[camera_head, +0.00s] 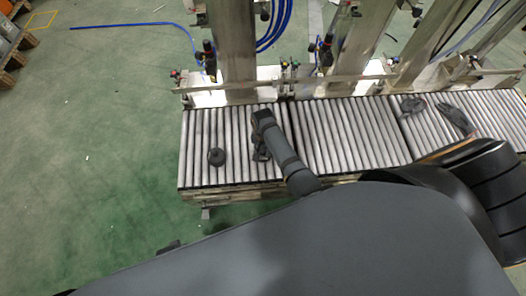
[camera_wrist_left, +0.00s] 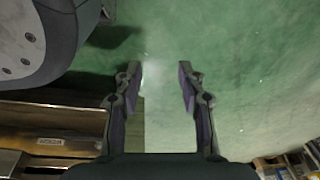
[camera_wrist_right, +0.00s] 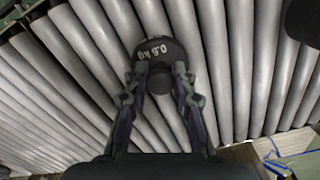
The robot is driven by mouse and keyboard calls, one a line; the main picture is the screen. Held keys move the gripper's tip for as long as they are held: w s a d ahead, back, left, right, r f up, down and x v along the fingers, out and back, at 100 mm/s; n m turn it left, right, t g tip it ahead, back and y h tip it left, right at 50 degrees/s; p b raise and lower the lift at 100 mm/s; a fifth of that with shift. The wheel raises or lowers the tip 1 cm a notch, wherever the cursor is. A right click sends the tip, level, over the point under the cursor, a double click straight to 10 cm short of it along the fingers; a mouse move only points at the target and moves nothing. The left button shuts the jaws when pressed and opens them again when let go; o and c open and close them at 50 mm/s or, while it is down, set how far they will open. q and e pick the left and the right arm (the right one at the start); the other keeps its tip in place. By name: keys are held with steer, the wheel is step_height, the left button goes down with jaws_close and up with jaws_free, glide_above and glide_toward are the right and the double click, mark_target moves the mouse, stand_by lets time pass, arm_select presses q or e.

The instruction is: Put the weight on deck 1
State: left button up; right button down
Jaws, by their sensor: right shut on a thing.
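The weight (camera_wrist_right: 158,52), dark and round with "0.5 kg" in white and a knob, is in the right wrist view. My right gripper (camera_wrist_right: 158,78) is shut on its knob. The weight is over grey rollers; I cannot tell if it touches them. In the head view my right gripper (camera_head: 261,153) is above the left roller deck (camera_head: 199,135), near its right side, and mostly hides the weight. No deck number is readable. My left gripper (camera_wrist_left: 161,82) is open and empty above green floor in the left wrist view.
Another dark round object (camera_head: 216,157) sits on the left roller deck, left of my right gripper. The middle deck (camera_head: 345,135) looks clear. Dark objects (camera_head: 412,105) lie on the right deck. Metal posts (camera_head: 234,50) and a rail stand behind the rollers.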

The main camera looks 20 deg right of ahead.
mark_target(263, 150)
steer(key=c, duration=1.6)
jaws_free()
steer(key=shift+f, duration=0.1)
steer(key=o, duration=0.5)
steer(key=shift+r, duration=0.25)
arm_select(q)
steer(key=s+f+p, duration=0.1)
steer(key=s+p, duration=0.3)
steer(key=s, duration=0.3)
steer(key=shift+a, duration=0.2)
arm_select(e)
step_height(263, 150, up, 12)
steer(key=shift+f, duration=0.1)
